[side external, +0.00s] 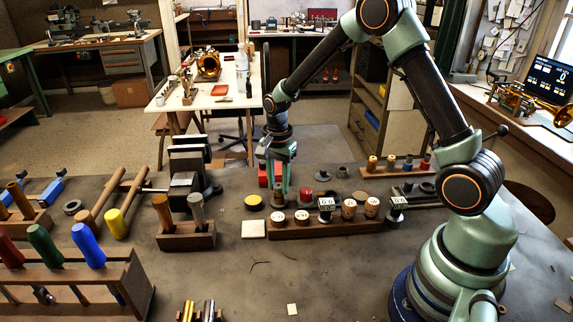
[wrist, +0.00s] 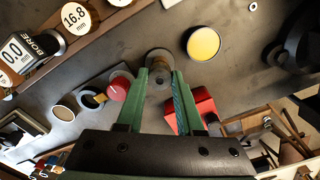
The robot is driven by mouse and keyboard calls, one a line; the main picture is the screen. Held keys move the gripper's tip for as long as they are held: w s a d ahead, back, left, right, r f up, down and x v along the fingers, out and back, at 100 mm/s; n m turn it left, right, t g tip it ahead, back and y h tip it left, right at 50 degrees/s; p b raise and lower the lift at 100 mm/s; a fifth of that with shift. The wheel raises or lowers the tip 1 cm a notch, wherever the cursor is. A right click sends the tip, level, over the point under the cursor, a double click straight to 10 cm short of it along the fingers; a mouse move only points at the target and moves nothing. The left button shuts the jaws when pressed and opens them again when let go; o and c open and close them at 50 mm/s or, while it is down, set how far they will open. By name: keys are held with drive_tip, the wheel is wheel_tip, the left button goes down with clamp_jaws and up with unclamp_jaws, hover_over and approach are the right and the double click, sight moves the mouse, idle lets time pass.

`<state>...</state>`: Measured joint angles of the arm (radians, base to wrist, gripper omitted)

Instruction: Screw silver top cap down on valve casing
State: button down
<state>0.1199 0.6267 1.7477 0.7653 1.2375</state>
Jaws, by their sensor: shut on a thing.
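My gripper (side external: 279,192) points down over the bench, behind the gauge rack. In the wrist view its two green fingers (wrist: 161,84) are closed around a small round grey piece, which looks like the silver top cap (wrist: 158,82). A paler round form shows just beyond the fingertips; I cannot tell whether it is part of the cap or the valve casing under it. The fingers hide most of the piece in the side view. I cannot tell how the cap sits on any thread.
A red block (wrist: 198,108) stands close beside the fingers. The wooden gauge rack (side external: 300,233) stands in front, a wooden block with handled tools (side external: 187,238) to the left.

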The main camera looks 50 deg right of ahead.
drive_tip(key=shift+c, duration=1.5)
unclamp_jaws()
drive_tip(key=n, duration=0.7)
drive_tip(key=shift+n, duration=0.3)
drive_tip(key=n, duration=0.8)
